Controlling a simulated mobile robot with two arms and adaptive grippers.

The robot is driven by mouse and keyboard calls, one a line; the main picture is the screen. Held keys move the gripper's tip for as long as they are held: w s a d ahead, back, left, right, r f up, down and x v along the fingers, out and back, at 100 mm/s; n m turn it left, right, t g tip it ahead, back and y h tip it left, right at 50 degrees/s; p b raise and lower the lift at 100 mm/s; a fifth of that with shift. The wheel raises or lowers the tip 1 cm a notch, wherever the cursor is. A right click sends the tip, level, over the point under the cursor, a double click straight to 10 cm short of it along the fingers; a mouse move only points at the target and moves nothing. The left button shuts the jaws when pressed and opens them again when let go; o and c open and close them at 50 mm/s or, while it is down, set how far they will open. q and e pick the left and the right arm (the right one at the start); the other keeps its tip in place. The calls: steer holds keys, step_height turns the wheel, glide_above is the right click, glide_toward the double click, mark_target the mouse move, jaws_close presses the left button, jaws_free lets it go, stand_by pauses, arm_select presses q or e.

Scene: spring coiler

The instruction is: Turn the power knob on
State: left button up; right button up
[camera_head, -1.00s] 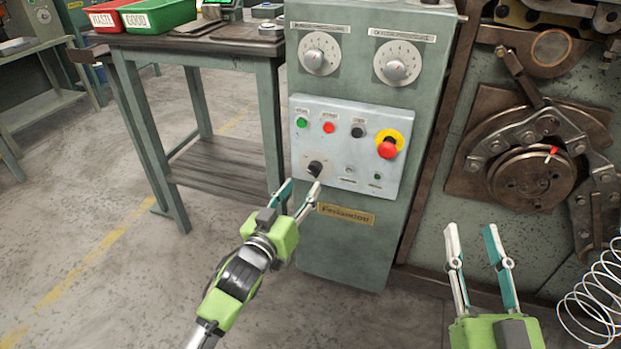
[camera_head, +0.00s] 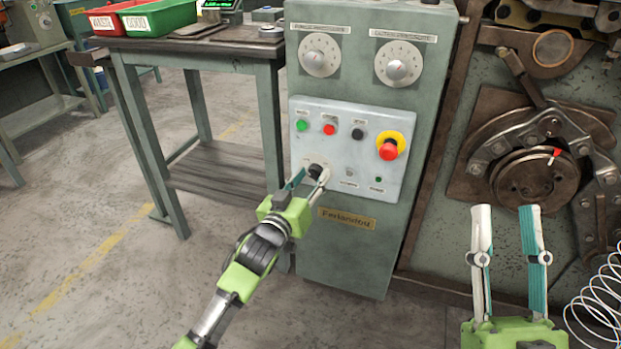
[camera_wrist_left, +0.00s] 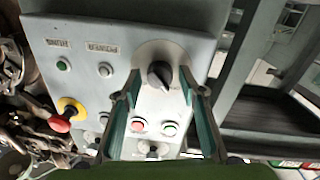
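The black power knob (camera_head: 315,171) sits at the lower left of the light grey control panel (camera_head: 335,143). In the left wrist view the knob (camera_wrist_left: 159,75) stands on a round grey plate, its grip ridge tilted. My left gripper (camera_head: 313,178) is at the knob, with its fingers apart, one on each side. The left wrist view shows the open fingers (camera_wrist_left: 157,88) around the knob with gaps; contact does not show. My right gripper (camera_head: 506,212) is open and empty, in front of the machine at the lower right.
Green (camera_head: 302,125), red (camera_head: 328,129) and black (camera_head: 358,133) buttons sit above the knob. A red emergency stop (camera_head: 389,149) sticks out at right. Two dials are higher up. A table (camera_head: 215,43) stands left; a wire coil (camera_head: 603,300) is at lower right.

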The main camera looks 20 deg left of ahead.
arm_select(q)
steer(key=c, duration=0.8)
steer(key=shift+o, duration=0.2)
